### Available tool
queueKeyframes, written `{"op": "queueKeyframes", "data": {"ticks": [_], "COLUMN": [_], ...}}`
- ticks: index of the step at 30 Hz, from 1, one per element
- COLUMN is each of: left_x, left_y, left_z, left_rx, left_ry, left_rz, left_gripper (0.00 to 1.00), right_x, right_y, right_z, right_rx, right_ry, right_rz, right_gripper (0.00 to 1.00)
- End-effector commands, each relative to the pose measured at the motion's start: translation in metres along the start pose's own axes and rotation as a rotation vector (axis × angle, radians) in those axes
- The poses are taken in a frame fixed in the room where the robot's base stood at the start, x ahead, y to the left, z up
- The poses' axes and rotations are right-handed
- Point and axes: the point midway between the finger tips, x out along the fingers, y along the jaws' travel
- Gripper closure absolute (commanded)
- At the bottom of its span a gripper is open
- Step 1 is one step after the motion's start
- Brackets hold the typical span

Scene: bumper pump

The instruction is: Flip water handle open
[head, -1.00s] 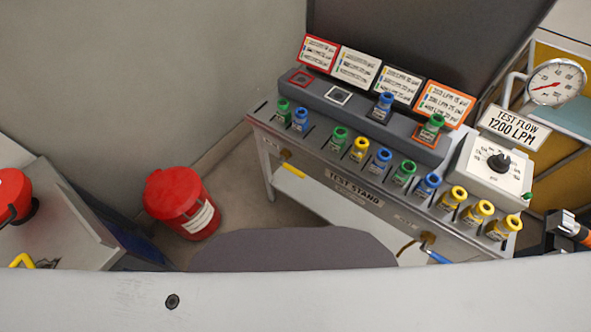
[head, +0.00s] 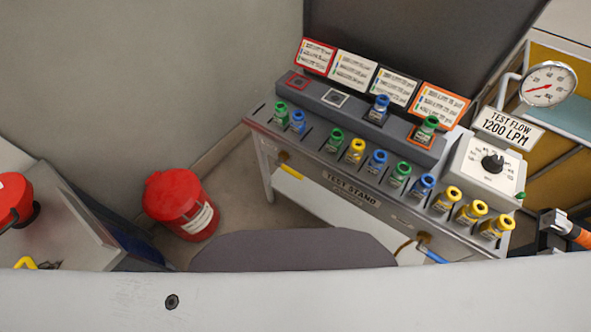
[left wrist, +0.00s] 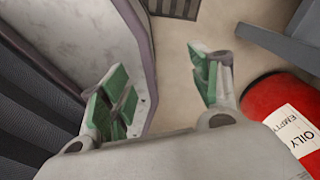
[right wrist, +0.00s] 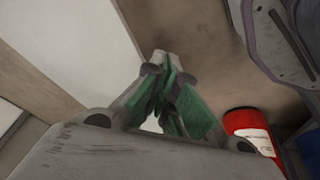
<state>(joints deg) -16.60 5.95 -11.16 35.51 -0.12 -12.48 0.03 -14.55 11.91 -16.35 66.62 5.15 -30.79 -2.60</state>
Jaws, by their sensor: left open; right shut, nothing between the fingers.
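A blue handle (head: 433,255) shows on a brass fitting (head: 422,241) low on the front right of the test stand (head: 352,188). The front edge of my own body partly covers it. I cannot read a water label on it. A yellow handle (head: 291,171) sits on another fitting at the front left of the stand. Neither gripper shows in the head view. My left gripper (left wrist: 163,82) is open and empty, with the floor behind it. My right gripper (right wrist: 161,80) is shut with nothing in it. Neither wrist view shows the blue handle.
Several coloured nozzles stand on the test stand, with a flow dial (head: 491,165) and round gauge (head: 548,84) at its right. A red oily-waste bin (head: 178,203) stands on the floor to its left. A cart (head: 78,226) is at far left. Floor between bin and stand is clear.

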Motion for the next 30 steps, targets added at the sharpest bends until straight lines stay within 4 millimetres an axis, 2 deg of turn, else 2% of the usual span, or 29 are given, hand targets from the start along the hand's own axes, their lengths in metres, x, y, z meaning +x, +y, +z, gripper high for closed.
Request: {"op": "queueKeyframes", "data": {"ticks": [1,3,15,21,30], "left_x": [-0.002,-0.003,-0.009,-0.012,-0.016], "left_y": [0.001,0.002,0.008,0.011,0.017], "left_z": [0.000,0.000,0.002,0.003,0.001], "left_rx": [0.000,0.000,-0.001,-0.002,-0.005], "left_ry": [0.000,0.000,-0.004,-0.005,-0.004], "left_rz": [0.001,0.002,0.008,0.012,0.019], "left_gripper": [0.38,0.38,0.38,0.38,0.38], "right_x": [-0.007,-0.016,-0.075,-0.107,-0.157], "right_y": [0.001,0.000,-0.010,-0.018,-0.034], "right_z": [-0.015,-0.032,-0.123,-0.161,-0.206], "right_rx": [-0.007,-0.016,-0.073,-0.103,-0.148], "right_ry": [0.015,0.030,0.117,0.156,0.209], "right_rz": [-0.001,-0.005,-0.035,-0.051,-0.078], "right_gripper": [1.00,1.00,1.00,1.00,1.00]}}
